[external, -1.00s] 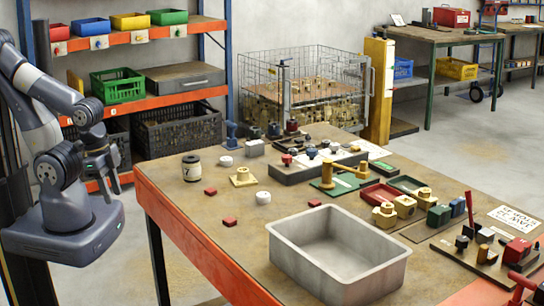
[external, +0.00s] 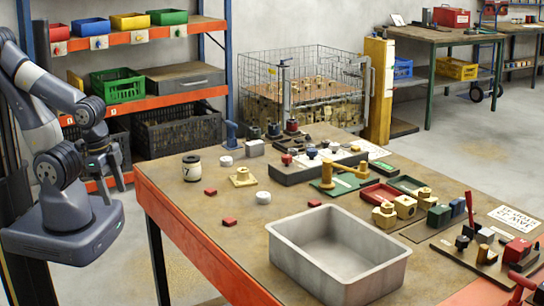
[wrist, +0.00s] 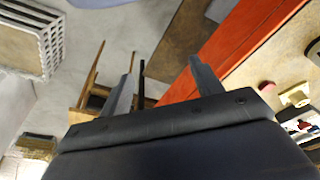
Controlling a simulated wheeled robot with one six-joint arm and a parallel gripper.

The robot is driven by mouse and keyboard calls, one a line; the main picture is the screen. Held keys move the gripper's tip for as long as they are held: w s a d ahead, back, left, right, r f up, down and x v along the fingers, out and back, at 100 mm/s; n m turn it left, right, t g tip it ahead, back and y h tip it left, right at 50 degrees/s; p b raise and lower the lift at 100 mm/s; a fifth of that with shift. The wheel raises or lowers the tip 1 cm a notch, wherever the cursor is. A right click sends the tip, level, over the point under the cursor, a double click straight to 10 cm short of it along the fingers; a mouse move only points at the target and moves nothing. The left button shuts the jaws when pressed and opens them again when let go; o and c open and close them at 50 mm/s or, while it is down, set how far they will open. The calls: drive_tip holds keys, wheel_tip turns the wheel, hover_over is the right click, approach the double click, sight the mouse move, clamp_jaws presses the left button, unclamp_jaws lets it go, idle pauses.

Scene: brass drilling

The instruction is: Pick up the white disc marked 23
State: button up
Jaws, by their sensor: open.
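Two white discs lie on the workbench in the external view. One white disc (external: 263,197) is nearer, right of the brass block on a plate. The other white disc (external: 226,161) is farther back, beside a grey block. No number can be read on either, so I cannot tell which is 23. My gripper (external: 109,187) is open and empty, off the left edge of the bench and well apart from both discs. In the wrist view my gripper (wrist: 163,68) shows two spread fingers with nothing between them.
The workbench (external: 185,222) has an orange edge. A grey bin (external: 340,275) stands at its front. A cylinder marked 7 (external: 191,169), red blocks (external: 230,222) and a brass block (external: 242,177) are near the discs. Blocks and fixtures crowd the right side. Shelves stand behind my arm.

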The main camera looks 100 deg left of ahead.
drive_tip(key=w+a+r+t+p, duration=0.1)
drive_tip(key=w+a+r, duration=0.1)
drive_tip(key=w, duration=0.8)
drive_tip(key=w+a+r+p, duration=0.1)
drive_tip(key=w+r, duration=0.1)
drive_tip(key=w, duration=0.8)
drive_tip(key=w+a+r+t+p, duration=0.1)
drive_tip(key=w+a+r, duration=0.1)
drive_tip(key=w, duration=0.8)
drive_tip(key=w+a+f, duration=0.1)
drive_tip(key=w+f, duration=0.1)
drive_tip(key=w, duration=0.2)
drive_tip(key=w+a+f+p, duration=0.1)
drive_tip(key=w+f, duration=0.2)
drive_tip(key=w, duration=0.1)
drive_tip(key=w+a+f, duration=0.1)
drive_tip(key=w+f, duration=0.1)
drive_tip(key=w, duration=0.2)
drive_tip(key=shift+w+f+p, duration=0.1)
drive_tip(key=shift+f+p, duration=0.1)
drive_tip(key=shift+p, duration=0.2)
drive_tip(key=shift+d+p+x, duration=0.15)
drive_tip(key=shift+p+x, duration=0.35)
drive_tip(key=shift+x, duration=0.85)
drive_tip(key=shift+d+p+x, duration=0.15)
drive_tip(key=shift+p+x, duration=0.35)
drive_tip(key=shift+x, duration=0.85)
drive_tip(key=c, duration=1.1)
